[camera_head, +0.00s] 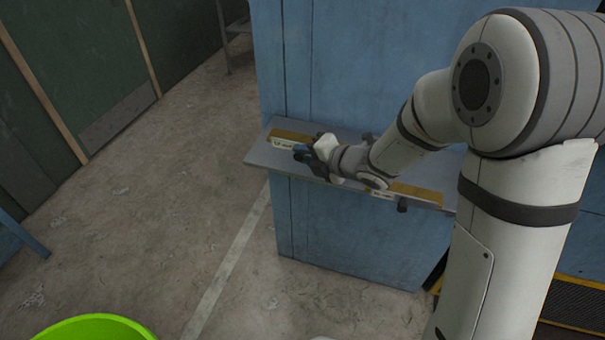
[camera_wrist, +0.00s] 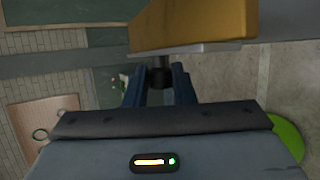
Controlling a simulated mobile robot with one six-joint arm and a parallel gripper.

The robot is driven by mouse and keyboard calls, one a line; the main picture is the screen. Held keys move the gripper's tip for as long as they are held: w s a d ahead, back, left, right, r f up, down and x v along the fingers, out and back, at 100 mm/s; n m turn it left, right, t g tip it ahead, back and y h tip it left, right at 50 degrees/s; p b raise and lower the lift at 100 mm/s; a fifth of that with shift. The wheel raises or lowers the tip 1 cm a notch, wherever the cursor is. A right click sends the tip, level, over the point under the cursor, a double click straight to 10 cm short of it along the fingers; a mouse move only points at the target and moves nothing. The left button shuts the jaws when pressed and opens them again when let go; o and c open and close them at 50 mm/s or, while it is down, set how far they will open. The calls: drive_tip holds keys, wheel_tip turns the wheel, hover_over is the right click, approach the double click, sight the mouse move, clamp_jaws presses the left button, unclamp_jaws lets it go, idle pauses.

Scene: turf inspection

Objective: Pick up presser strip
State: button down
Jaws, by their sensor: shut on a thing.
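My gripper (camera_head: 303,153) is at the left part of a grey shelf (camera_head: 258,156) on a blue cabinet, near a white label. In the wrist view, my gripper (camera_wrist: 159,88) is shut with its two dark blue fingers on either side of a small dark rounded piece (camera_wrist: 160,75). This piece is close under a pale plate edge and a yellow-brown block (camera_wrist: 190,22). Most of it is hidden, and I cannot tell for sure whether it is the presser strip. A yellow-brown strip (camera_head: 418,191) lies along the shelf, partly covered by my arm.
The blue cabinet (camera_head: 345,240) stands behind and below the shelf. Another dark piece (camera_head: 402,205) sits at the shelf's front edge, right of my wrist. A green round container (camera_head: 95,328) is on the floor at lower left. The floor left of the cabinet is mostly clear.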

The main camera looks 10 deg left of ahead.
wheel_tip(320, 180, up, 19)
drive_tip(key=p, duration=0.1)
drive_tip(key=shift+f+p, duration=0.2)
drive_tip(key=shift+p, duration=0.2)
drive_tip(key=c, duration=1.8)
unclamp_jaws()
clamp_jaws()
